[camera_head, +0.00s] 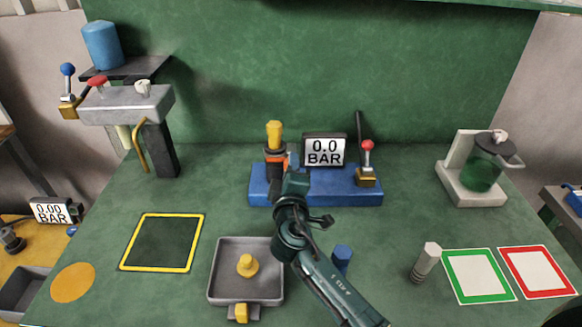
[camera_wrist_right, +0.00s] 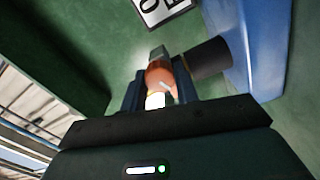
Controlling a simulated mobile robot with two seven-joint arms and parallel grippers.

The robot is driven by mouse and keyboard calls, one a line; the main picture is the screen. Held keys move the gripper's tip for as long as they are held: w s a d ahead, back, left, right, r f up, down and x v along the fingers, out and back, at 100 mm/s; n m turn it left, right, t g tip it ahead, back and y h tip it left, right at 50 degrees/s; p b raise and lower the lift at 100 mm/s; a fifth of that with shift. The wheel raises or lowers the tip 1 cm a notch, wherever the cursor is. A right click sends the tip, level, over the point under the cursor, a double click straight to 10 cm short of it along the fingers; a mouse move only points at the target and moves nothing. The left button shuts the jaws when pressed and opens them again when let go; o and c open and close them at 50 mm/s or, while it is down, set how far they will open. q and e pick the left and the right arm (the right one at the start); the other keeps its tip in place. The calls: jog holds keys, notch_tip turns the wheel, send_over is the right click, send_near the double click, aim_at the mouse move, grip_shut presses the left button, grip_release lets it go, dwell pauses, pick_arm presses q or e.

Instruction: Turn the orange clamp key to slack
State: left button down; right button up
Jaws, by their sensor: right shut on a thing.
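The orange clamp key (camera_head: 271,157) sits on a dark upright holder on the blue base (camera_head: 330,193), under a yellow cylinder (camera_head: 274,134). My right gripper (camera_head: 290,163) reaches it from the front right and is shut on it. In the right wrist view the orange key (camera_wrist_right: 160,74) lies between the two dark fingers of my right gripper (camera_wrist_right: 160,88), with a dark cylinder beside it. The fingers partly hide the key, and I cannot tell its exact turn angle. My left gripper is not in view.
A gauge (camera_head: 324,150) reading 0.0 BAR and a red-knobbed lever (camera_head: 367,160) stand on the blue base, right of the key. A grey tray (camera_head: 222,287) with a yellow part, a blue peg (camera_head: 341,258) and a grey peg (camera_head: 425,262) stand in front.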

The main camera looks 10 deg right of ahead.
pick_arm(q)
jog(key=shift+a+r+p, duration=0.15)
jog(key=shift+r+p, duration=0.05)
jog(key=shift+p, duration=0.2)
pick_arm(e)
jog(key=n, duration=0.3)
jog(key=shift+r, duration=0.15)
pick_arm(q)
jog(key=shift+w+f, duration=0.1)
pick_arm(e)
jog(key=shift+n, duration=0.4)
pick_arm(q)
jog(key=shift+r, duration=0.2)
pick_arm(e)
jog(key=o, duration=1)
